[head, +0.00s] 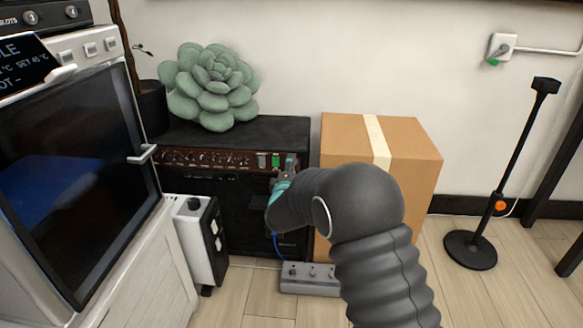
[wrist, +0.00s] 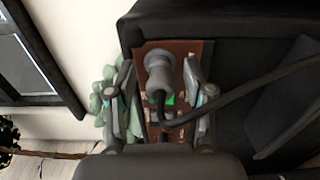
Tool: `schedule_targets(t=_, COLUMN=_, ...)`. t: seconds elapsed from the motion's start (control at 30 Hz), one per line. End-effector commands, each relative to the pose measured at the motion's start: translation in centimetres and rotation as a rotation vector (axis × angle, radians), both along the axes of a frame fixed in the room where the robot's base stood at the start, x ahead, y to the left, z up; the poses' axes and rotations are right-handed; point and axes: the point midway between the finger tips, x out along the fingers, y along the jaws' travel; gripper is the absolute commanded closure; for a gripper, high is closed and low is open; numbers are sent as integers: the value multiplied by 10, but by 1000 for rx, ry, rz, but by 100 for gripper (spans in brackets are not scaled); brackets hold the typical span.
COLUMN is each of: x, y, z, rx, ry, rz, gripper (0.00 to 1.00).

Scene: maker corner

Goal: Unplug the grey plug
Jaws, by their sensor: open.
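The grey plug (wrist: 158,75) sits at the brown control panel (wrist: 200,52) of the black amplifier, with its dark cord leading off to the right in the wrist view. My gripper (wrist: 157,67) is open, with one finger on each side of the plug. Small gaps seem to show between the fingers and the plug, and I cannot tell whether either finger touches it. In the head view my gripper (head: 287,172) is at the right end of the amplifier's panel (head: 205,160). There the plug cannot be made out clearly behind my gripper.
A green succulent (head: 210,85) stands on the amplifier (head: 290,132). A cardboard box (head: 415,155) stands close on the right, a white heater-like unit (head: 190,238) on the left. A grey pedal (head: 310,278) with a blue cable lies on the floor below my gripper.

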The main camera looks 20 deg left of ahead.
Motion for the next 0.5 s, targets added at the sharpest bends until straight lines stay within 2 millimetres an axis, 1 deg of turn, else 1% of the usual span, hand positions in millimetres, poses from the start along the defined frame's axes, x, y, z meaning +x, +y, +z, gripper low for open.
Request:
schedule_targets(t=0.37, x=0, y=0, z=0, rx=0, ry=0, rz=0, gripper=48)
schedule_targets(t=0.4, x=0, y=0, z=0, rx=0, ry=0, rz=0, gripper=50)
schedule_targets(t=0.47, x=0, y=0, z=0, rx=0, ry=0, rz=0, gripper=65)
schedule_targets(t=0.5, x=0, y=0, z=0, rx=0, ry=0, rz=0, gripper=75)
